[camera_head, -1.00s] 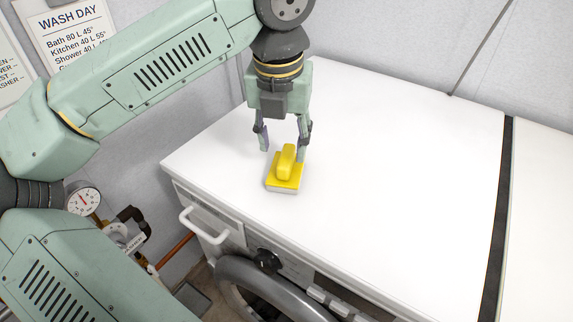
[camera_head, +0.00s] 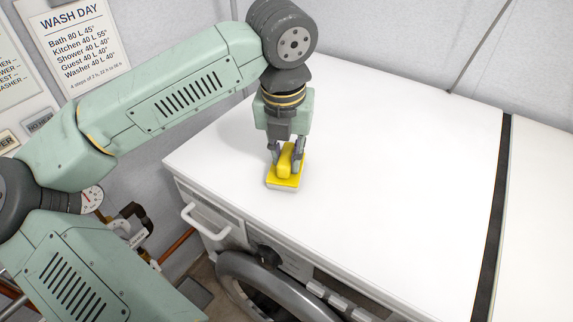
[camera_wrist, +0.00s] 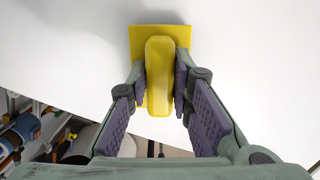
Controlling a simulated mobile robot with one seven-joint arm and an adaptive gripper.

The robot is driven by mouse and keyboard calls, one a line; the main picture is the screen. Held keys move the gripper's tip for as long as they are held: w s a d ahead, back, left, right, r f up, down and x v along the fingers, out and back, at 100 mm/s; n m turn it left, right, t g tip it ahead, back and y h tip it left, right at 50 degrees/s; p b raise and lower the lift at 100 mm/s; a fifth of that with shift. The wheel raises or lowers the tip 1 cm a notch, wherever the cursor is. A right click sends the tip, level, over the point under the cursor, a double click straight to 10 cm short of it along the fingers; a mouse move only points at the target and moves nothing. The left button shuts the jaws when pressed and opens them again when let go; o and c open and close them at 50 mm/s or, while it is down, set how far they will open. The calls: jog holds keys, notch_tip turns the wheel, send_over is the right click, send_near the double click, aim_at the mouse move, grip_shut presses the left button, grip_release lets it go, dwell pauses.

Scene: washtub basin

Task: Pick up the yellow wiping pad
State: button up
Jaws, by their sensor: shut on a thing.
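The yellow wiping pad (camera_head: 284,182) has a flat yellow base with a pale underside and a raised yellow grip block on top. It rests on the white top of the washing machine, close to its front left edge. My gripper (camera_head: 286,158) points down over it and is shut on the raised block, one finger on each side. In the wrist view the pad (camera_wrist: 160,75) lies between the purple-lined fingers of my gripper (camera_wrist: 160,88), and its flat base shows beyond them. Whether the pad has left the surface cannot be seen; it appears to sit on it.
The white machine top (camera_head: 400,170) is clear to the right of the pad. A dark gap (camera_head: 497,215) separates it from another white surface. A white handle (camera_head: 205,222) and a round door (camera_head: 265,285) are on the front. A wall stands behind.

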aim_at(286, 154)
grip_shut()
jog(key=shift+r, duration=0.1)
jog(key=shift+r+b, duration=0.35)
jog(key=shift+r, duration=0.25)
jog(key=shift+s+r+b, duration=0.15)
jog(key=shift+r+b, duration=0.15)
jog(key=shift+r, duration=0.2)
jog(key=shift+s+r+b, duration=0.15)
jog(key=shift+r+b, duration=0.1)
jog(key=shift+r, duration=0.25)
jog(key=s+a+r+b, duration=0.1)
jog(key=s+b, duration=0.2)
jog(key=s, duration=1.2)
jog(key=shift+s+r, duration=0.2)
jog(key=shift+r, duration=0.1)
jog(key=shift+a, duration=0.1)
grip_release()
grip_shut()
